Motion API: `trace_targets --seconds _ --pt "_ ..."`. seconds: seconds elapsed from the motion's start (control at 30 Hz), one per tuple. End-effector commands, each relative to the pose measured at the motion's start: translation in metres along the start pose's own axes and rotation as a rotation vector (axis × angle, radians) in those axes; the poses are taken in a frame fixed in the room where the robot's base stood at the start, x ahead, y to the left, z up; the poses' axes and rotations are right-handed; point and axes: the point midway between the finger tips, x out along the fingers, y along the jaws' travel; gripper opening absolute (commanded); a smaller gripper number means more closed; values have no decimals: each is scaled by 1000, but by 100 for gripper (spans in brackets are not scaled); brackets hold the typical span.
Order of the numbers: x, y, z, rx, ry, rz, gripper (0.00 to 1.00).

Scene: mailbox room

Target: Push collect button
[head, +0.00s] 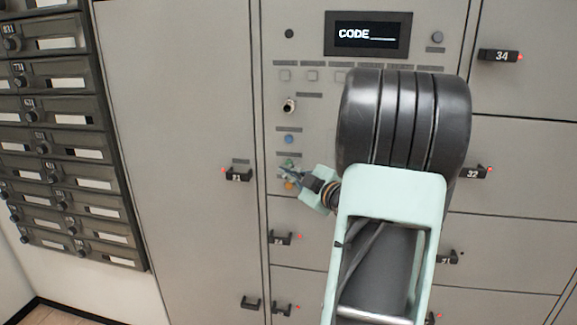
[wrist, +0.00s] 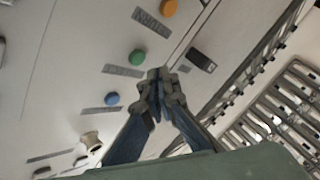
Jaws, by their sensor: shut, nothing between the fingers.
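A column of round buttons sits on the grey locker panel: a blue button (head: 289,139), a green button (head: 288,162) and an orange button (head: 290,185). In the wrist view the blue button (wrist: 112,99), green button (wrist: 137,57) and orange button (wrist: 168,7) each have a grey label. I cannot read which label says collect. My gripper (wrist: 160,76) is shut and empty, its tips just to the right of the green button in the wrist view.
A screen (head: 367,34) above reads "CODE" with blanks. A metal knob-like part (head: 289,105) protrudes above the blue button. Locker handles (head: 238,174) stick out around the panel, and dark mailboxes (head: 60,120) line the left wall. My arm hides the panel's right part.

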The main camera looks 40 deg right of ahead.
Motion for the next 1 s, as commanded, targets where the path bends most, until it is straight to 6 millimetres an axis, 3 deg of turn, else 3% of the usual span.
trace_targets --seconds 0.4,1.0 --pt "-26 -20 -19 0 0 0 0" --pt "-25 -18 -20 2 -5 4 0"
